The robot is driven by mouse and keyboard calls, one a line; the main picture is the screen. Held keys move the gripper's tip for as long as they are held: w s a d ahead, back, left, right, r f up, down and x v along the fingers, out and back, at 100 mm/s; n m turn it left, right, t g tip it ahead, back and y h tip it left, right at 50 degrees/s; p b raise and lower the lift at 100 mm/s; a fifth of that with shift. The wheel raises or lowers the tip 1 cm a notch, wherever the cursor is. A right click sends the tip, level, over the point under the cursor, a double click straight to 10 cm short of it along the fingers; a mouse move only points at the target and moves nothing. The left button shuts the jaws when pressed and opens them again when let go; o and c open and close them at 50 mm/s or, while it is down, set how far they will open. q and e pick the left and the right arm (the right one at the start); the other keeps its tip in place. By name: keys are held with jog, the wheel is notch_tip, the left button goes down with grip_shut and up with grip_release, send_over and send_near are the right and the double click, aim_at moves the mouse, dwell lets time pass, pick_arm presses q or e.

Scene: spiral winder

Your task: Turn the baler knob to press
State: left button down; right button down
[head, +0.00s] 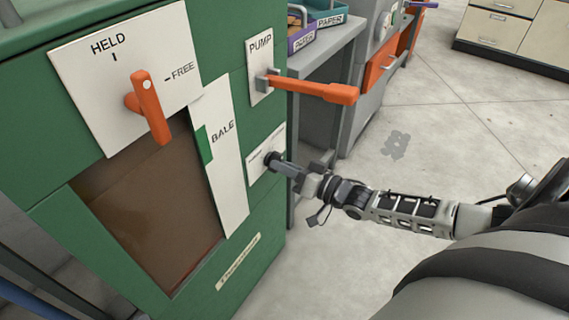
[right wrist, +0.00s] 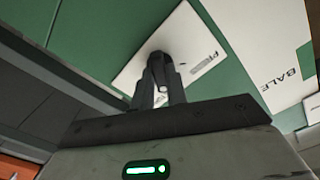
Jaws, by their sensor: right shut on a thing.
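The green baler (head: 262,215) stands at the left in the head view. Its small black knob (head: 270,158) sits on a white plate (head: 262,177) low on the right side of the front. My right gripper (head: 278,163) reaches in from the right and is shut on the knob. In the right wrist view the gripper's fingers (right wrist: 160,75) close around the dark knob in front of the white plate (right wrist: 130,75). My left gripper is not in view.
An orange handle (head: 150,105) sits on the HELD/FREE plate (head: 85,60). An orange pump lever (head: 315,89) sticks out to the right above my right gripper. A grey table (head: 330,50) with labelled trays stands behind. Open floor (head: 440,120) lies at the right.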

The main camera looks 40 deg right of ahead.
pick_arm(q)
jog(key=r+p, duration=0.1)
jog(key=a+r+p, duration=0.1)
jog(key=p, duration=0.1)
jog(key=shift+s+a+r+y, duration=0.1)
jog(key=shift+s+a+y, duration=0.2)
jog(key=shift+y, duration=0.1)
pick_arm(e)
jog(key=n, duration=1.5)
jog(key=shift+n, duration=0.3)
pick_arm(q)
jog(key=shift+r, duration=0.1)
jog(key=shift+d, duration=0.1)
pick_arm(e)
jog(key=c, duration=1.4)
grip_release()
